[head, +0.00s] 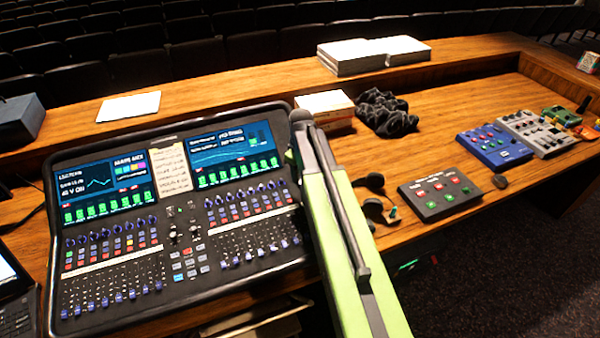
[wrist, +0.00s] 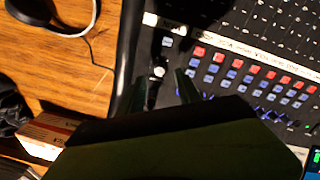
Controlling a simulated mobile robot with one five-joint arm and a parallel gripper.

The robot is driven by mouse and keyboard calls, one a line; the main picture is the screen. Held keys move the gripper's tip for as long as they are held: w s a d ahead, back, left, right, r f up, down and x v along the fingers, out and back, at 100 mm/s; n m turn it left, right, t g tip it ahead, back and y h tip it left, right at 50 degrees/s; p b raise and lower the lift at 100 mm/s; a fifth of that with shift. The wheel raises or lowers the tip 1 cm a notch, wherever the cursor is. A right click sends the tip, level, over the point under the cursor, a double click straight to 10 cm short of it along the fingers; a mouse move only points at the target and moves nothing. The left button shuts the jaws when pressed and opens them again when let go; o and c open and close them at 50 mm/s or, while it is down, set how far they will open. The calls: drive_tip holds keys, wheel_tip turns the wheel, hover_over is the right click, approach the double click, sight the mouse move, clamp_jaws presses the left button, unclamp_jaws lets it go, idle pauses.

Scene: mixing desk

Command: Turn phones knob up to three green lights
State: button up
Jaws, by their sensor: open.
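The mixing desk console (head: 215,283) lies on the wooden desk at the left of the head view, with two lit screens and rows of knobs and faders. In the wrist view its dark edge (wrist: 129,45) runs beside my gripper (wrist: 163,88), which is open with its two greenish fingers over the console's edge strip. A small pale-topped knob (wrist: 158,71) shows just beyond and between the fingertips; contact is unclear. I cannot read a phones label or make out its green lights. In the head view my green arm hides the console's right edge and my gripper.
Headphones (head: 374,212) lie right of my arm, and their white-rimmed cup (wrist: 62,18) shows in the wrist view. A grey box with red buttons (head: 440,194), a blue box (head: 493,147) and a black cable heap (head: 386,113) sit farther right.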

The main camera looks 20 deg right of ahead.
wheel_tip(320, 180, up, 13)
drive_tip(key=s+p, duration=0.1)
drive_tip(key=p, duration=1)
drive_tip(key=shift+s+a, duration=0.25)
drive_tip(key=shift+s, duration=0.05)
drive_tip(key=shift+f, duration=0.1)
drive_tip(key=shift+n, duration=0.5)
drive_tip(key=s+a+f+b, duration=0.1)
drive_tip(key=a+f+b, duration=0.1)
drive_tip(key=f+b, duration=0.1)
drive_tip(key=a+f+b, duration=0.3)
drive_tip(key=f+b, duration=0.1)
drive_tip(key=s+a+f+b, duration=0.1)
drive_tip(key=a+f+b, duration=0.2)
drive_tip(key=f+b, duration=0.1)
drive_tip(key=shift+s+a+f, duration=0.1)
drive_tip(key=shift+s+a, duration=0.05)
drive_tip(key=shift+s, duration=0.15)
drive_tip(key=shift+m+g, duration=0.3)
drive_tip(key=shift+m, duration=0.6)
drive_tip(key=s+a+f+b, duration=0.2)
drive_tip(key=s, duration=0.1)
drive_tip(key=s+a+f+b, duration=0.2)
drive_tip(key=s+f+b, duration=0.1)
drive_tip(key=shift+a, duration=0.4)
drive_tip(key=s+m, duration=0.3)
drive_tip(key=shift+s+a+r+g+p, duration=0.3)
drive_tip(key=shift+s+a+r+p, duration=0.05)
drive_tip(key=shift+s+a, duration=0.05)
drive_tip(key=shift+m, duration=0.9)
